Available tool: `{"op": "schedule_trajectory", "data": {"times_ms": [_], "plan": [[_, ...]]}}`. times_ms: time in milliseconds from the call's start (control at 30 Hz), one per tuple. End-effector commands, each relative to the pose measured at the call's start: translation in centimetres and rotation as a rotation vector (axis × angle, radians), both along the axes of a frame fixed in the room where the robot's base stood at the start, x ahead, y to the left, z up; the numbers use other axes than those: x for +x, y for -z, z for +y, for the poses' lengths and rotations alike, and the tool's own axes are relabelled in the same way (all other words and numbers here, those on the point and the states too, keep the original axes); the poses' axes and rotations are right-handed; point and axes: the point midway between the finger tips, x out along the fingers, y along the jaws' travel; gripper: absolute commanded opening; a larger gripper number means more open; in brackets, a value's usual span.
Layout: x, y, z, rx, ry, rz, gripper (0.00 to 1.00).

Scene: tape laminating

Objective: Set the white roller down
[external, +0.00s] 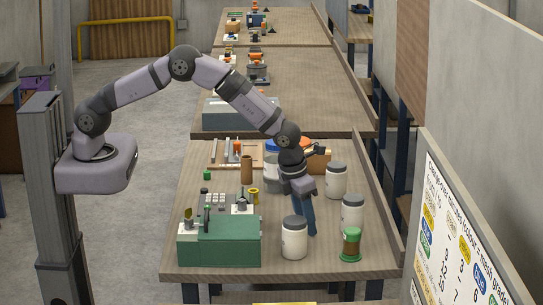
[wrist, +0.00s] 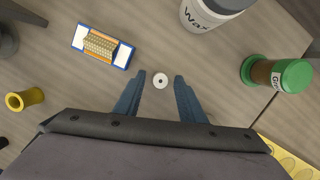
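The white roller (wrist: 160,80) shows in the wrist view as a small white disc with a dark centre, seen end-on. It lies between my gripper's two blue fingers, with wood table visible between it and each finger. My gripper (wrist: 156,82) is open and the fingers do not appear to touch the roller. In the external view my gripper (external: 309,228) points down over the right part of the table, among the jars. I cannot make out the roller there. Its height above the table is hard to tell.
A white jar (external: 294,238) stands just left of my gripper, with more jars (external: 336,181) behind and right. A green-capped spool (wrist: 277,73) is at right. A blue-edged white plate with a tan ribbed piece (wrist: 101,46) and a yellow spool (wrist: 24,100) lie left.

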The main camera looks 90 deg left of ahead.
Motion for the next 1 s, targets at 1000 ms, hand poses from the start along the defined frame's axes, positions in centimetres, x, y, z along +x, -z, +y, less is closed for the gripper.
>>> {"op": "schedule_trajectory", "data": {"times_ms": [1000], "plan": [[-1.8, -9.1, -0.9, -0.001, 0.0, -0.004, 0.36]]}}
